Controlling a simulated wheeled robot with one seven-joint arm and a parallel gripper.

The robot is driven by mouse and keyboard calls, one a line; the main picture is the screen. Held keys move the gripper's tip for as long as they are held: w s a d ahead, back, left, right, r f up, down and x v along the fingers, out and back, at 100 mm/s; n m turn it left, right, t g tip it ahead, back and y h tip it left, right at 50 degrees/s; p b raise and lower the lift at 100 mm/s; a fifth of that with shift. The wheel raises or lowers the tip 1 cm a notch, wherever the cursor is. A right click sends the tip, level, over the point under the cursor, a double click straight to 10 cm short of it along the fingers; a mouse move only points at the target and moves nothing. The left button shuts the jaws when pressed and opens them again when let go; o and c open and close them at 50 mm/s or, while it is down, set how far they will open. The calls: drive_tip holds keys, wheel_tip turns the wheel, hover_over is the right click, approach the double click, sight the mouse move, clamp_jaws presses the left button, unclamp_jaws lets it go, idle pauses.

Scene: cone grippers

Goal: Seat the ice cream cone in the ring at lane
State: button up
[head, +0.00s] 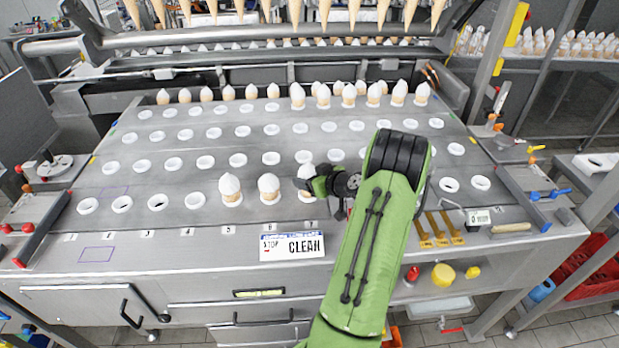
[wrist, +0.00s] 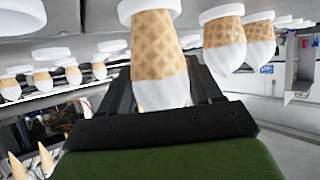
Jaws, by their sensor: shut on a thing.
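My gripper (head: 318,184) is shut on an ice cream cone (head: 305,172) in the front part of the grey table. Its white pointed top shows above the jaws. In the wrist view, which looks upside down, the waffle part of the held cone (wrist: 155,45) stands between the fingers of my gripper (wrist: 163,100). A white ring (wrist: 148,8) shows at the cone's narrow end; I cannot tell whether the cone is in it or only in front of it. Two cones stand in rings just left of it, a near cone (head: 268,187) and a farther cone (head: 230,188).
Empty white rings (head: 195,201) fill the rows to the left. A row of cones (head: 228,93) stands along the back. Yellow tools (head: 440,230) lie right of my arm. More cones hang above the back.

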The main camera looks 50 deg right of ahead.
drive_tip(key=shift+f+b, duration=0.75)
drive_tip(key=shift+b, duration=0.05)
drive_tip(key=o, duration=0.9)
drive_tip(key=v, duration=1.5)
drive_tip(key=shift+s+r, duration=0.15)
drive_tip(key=shift+s, duration=0.2)
